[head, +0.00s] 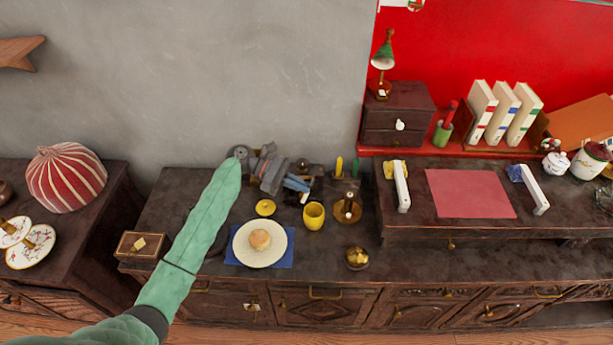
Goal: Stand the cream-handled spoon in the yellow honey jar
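The yellow jar (314,216) stands open and upright on the dark cabinet top, just right of the plate. A round yellow lid-like piece (265,207) lies left of it. My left arm reaches in from the lower left, and my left gripper (297,184) is behind and slightly left of the jar, apart from it. Its fingers are too small and cluttered to tell whether they are open or shut. A small pale bit shows by the fingers; I cannot tell if it is the cream-handled spoon. No spoon shows clearly in the jar. My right gripper is not in view.
A cream plate (247,252) with a round bun (260,239) sits on a blue napkin (285,255) in front. A brass candlestick-like piece (347,210) and a brass pot (357,259) stand right. Yellow and green upright handles (339,167) rise behind. A wooden box (141,245) is at left.

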